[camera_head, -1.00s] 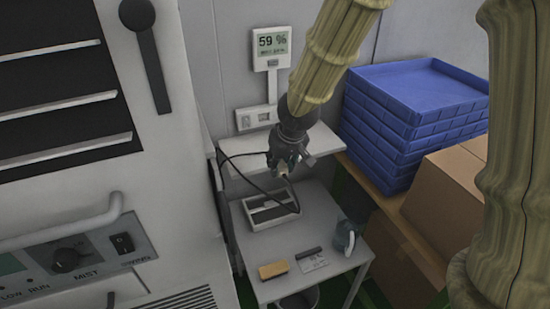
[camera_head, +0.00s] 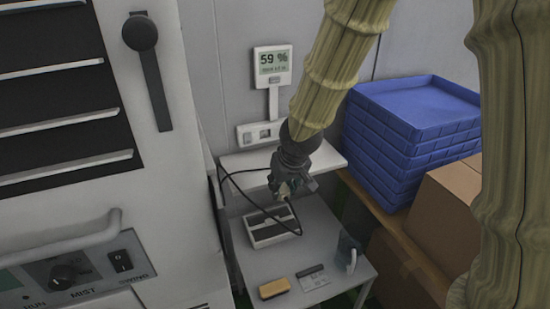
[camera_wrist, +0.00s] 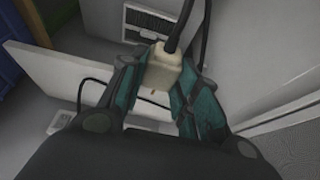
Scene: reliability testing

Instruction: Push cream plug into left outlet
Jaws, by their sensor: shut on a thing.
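The cream plug (camera_wrist: 162,68) is between the fingers of my gripper (camera_wrist: 160,92) in the wrist view, with its black cord rising from its back. My gripper (camera_head: 286,190) is shut on the plug and hangs in front of the small wall shelf in the head view. The plug is small and partly hidden there. The white wall outlet plate (camera_head: 258,134) is above the shelf, beyond and above my gripper. Its left outlet (camera_head: 248,138) shows at the plate's left side. The plug is apart from the plate.
The white shelf (camera_head: 240,161) lies below the outlet plate. A grey and white box (camera_head: 268,240) with the cord stands on the lower table (camera_head: 310,255). Blue trays (camera_head: 420,115) and cartons (camera_head: 440,205) stand right.

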